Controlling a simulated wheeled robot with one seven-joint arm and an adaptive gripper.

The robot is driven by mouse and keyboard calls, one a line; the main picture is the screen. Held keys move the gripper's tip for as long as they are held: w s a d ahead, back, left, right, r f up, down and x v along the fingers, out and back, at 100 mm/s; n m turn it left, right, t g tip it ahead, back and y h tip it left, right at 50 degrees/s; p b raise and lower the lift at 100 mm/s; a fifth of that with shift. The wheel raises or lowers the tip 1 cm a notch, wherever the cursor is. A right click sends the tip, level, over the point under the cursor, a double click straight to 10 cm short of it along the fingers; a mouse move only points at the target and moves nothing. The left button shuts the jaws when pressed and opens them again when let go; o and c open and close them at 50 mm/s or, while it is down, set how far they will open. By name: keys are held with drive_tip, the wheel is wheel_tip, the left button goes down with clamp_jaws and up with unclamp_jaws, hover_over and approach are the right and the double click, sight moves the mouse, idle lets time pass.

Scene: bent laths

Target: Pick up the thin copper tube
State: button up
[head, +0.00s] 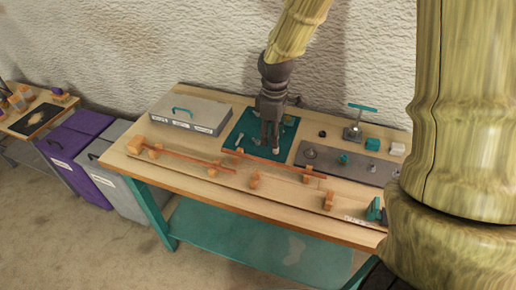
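Two thin copper-coloured rods lie on small orange blocks along the front of the wooden workbench (190,190). The left rod (190,157) runs from near the bench's left end toward the middle. The right rod (290,167) starts near the front of the teal mat and runs right. I cannot tell which one is the thin copper tube. My gripper (268,148) points down over the teal mat (236,135), close to the right rod in the picture. Its fingers are small and dark, so whether they are open, and any contact with the rod, is unclear.
A grey case (190,115) with a teal handle stands at the back left of the bench. A grey plate (330,165) with small metal and teal parts lies at the right. Purple (75,148) and grey (115,180) bins stand on the floor at left.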

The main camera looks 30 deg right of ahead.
drive_tip(key=p, duration=0.1)
hover_over(273, 163)
drive_tip(key=w, duration=0.1)
wheel_tip(273, 163, down, 6)
drive_tip(key=shift+w+r, duration=0.15)
drive_tip(key=shift+s+f+p, duration=0.5)
drive_tip(key=shift+s+p, duration=0.1)
drive_tip(key=shift+s, duration=0.15)
drive_tip(key=f, duration=0.1)
drive_tip(key=w+f, duration=0.1)
drive_tip(key=f, duration=0.1)
drive_tip(key=shift+f+p, duration=0.1)
drive_tip(key=shift+p, duration=0.2)
drive_tip(key=shift+s, duration=0.3)
drive_tip(key=shift+w, duration=0.2)
drive_tip(key=shift+c, duration=0.4)
drive_tip(key=c, duration=0.3)
clamp_jaws()
